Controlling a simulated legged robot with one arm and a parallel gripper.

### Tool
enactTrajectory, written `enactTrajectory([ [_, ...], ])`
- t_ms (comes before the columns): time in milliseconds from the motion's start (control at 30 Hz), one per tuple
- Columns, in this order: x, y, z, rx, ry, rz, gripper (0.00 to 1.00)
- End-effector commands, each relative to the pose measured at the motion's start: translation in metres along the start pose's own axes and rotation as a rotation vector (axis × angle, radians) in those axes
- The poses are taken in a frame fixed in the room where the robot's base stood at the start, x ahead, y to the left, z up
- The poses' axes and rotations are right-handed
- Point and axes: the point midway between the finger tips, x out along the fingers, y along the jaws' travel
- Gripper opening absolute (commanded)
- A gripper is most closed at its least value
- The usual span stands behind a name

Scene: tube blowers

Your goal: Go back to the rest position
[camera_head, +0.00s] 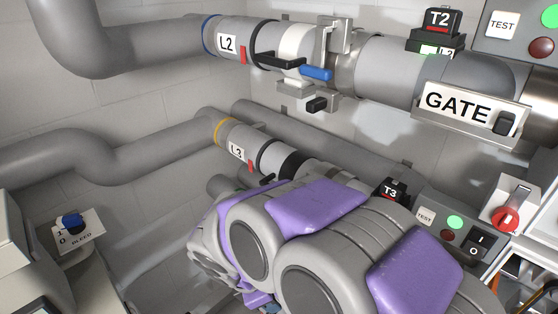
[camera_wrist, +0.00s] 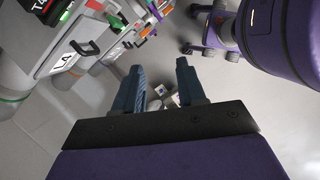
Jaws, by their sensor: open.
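My gripper (camera_wrist: 160,92) shows in the wrist view with its two dark blue-grey fingers apart and nothing between them. It points down toward the light grey floor. In the head view my grey and purple arm fills the lower middle and right, folded close in front of the camera. The gripper itself is hard to make out there, with only small parts near the arm's lower left side. The arm hides part of the L3 pipe and what is below it.
The L2 pipe (camera_head: 375,66) with a blue-handled valve (camera_head: 316,73) runs across the top. The L3 pipe (camera_head: 237,142) runs below it, close behind my arm. A GATE panel (camera_head: 470,108) and a red rotary switch (camera_head: 505,218) are at right. A BLEED knob (camera_head: 72,222) is at left.

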Motion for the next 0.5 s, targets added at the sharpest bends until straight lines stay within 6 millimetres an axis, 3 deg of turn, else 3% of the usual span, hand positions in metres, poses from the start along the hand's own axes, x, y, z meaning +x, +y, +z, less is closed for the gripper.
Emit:
enactTrajectory([
  [267,0.008,-0.042,0.054,0.388,0.033,-0.090,0.40],
  [500,0.017,-0.122,0.100,0.962,0.062,-0.241,0.40],
])
